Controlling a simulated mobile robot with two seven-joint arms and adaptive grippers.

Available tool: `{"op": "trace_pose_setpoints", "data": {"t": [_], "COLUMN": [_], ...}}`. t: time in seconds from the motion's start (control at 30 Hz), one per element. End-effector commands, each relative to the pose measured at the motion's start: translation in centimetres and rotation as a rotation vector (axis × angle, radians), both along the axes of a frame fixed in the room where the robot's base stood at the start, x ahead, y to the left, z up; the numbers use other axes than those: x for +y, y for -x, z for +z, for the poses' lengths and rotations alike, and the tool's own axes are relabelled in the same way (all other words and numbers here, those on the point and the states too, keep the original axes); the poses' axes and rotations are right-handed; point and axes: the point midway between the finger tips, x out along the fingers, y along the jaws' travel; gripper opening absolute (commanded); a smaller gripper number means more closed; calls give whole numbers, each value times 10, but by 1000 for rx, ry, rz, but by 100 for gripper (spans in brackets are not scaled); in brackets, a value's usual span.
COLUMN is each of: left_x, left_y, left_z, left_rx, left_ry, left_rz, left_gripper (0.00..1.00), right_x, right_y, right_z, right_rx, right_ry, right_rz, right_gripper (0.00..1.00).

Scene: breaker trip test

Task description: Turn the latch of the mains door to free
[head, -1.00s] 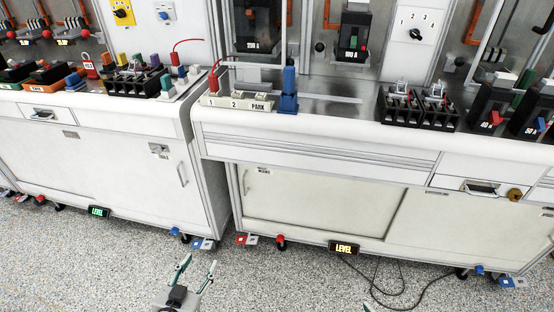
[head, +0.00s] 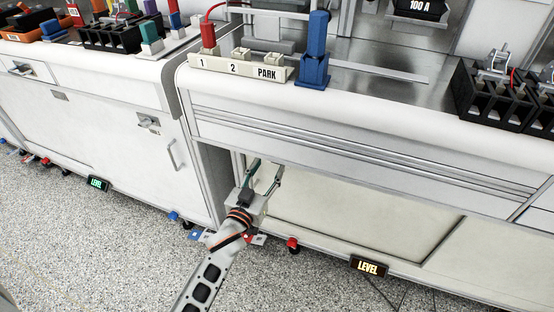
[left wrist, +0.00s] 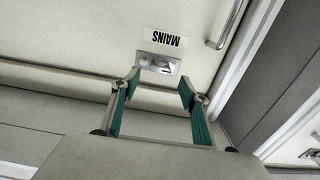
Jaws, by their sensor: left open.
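The mains door (head: 350,212) is the cream left-hand door under the bench on the right. In the left wrist view its MAINS label (left wrist: 165,37) appears upside down. Beside the label is the small silver latch (left wrist: 161,64), with a dark part on its plate; I cannot tell its setting. My left gripper (head: 266,168) is open in front of the door's upper left part, and hides the latch in the head view. In the left wrist view the open fingers (left wrist: 160,82) appear either side of the latch, with nothing between them; contact cannot be told. My right gripper is not in view.
A bar handle (left wrist: 226,24) is on the mains door. The bench edge (head: 350,165) overhangs above my gripper. The left cabinet has its own latch (head: 148,123) and handle (head: 172,155). A LEVEL display (head: 369,266) sits at the base.

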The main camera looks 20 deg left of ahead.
Motion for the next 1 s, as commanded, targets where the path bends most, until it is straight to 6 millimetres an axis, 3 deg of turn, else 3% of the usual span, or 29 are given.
{"op": "trace_pose_setpoints", "data": {"t": [0.3, 0.73, 0.9, 1.0], "left_x": [-1, -2, -2, -2], "left_y": [-39, -48, -48, -48], "left_z": [-5, -2, -2, -2], "left_rx": [5, 3, 4, 4], "left_ry": [-1, -1, -1, -1], "left_rz": [0, 0, 0, 0], "left_gripper": [44, 44, 6, 6], "right_x": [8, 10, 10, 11], "right_y": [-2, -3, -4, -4], "right_z": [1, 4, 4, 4], "right_rx": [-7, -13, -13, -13], "right_ry": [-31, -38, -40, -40], "right_rz": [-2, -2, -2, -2], "right_gripper": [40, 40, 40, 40]}}
